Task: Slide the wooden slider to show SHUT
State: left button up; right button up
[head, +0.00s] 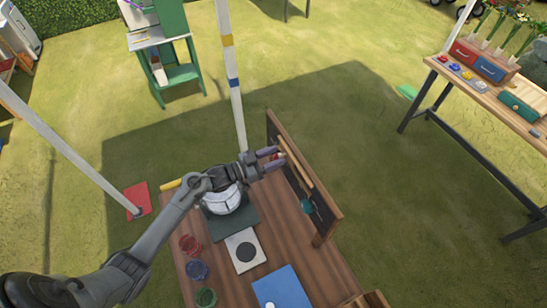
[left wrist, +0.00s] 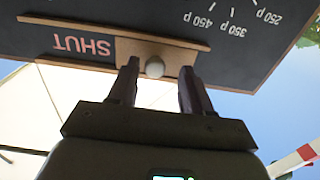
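The dark sign board (head: 325,205) stands upright along the right edge of the wooden table. In the left wrist view the board (left wrist: 240,45) appears upside down. The wooden slider (left wrist: 130,48) sits between two rails, and its round pale knob (left wrist: 155,68) sticks out. The word SHUT (left wrist: 82,45) in red shows uncovered beside the slider. My left gripper (head: 275,158) is at the board's face; in the left wrist view its two fingers (left wrist: 157,88) are apart, one on each side of the knob. Contact with the knob cannot be told. My right gripper is out of view.
The table (head: 285,240) holds a scale (head: 225,200), a blue folder-like item (head: 282,288) and several small coloured bowls (head: 197,270). A white pole (head: 230,75) rises behind it. Another table with drawers (head: 490,65) stands apart at right, with grass between.

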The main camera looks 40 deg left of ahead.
pick_arm(q)
jog(key=b+v, duration=0.1)
jog(key=v, duration=0.9)
jog(key=shift+s+a+b, duration=0.15)
jog(key=shift+s+b, duration=0.15)
jog(key=shift+s, duration=0.1)
jog(key=shift+r, duration=0.15)
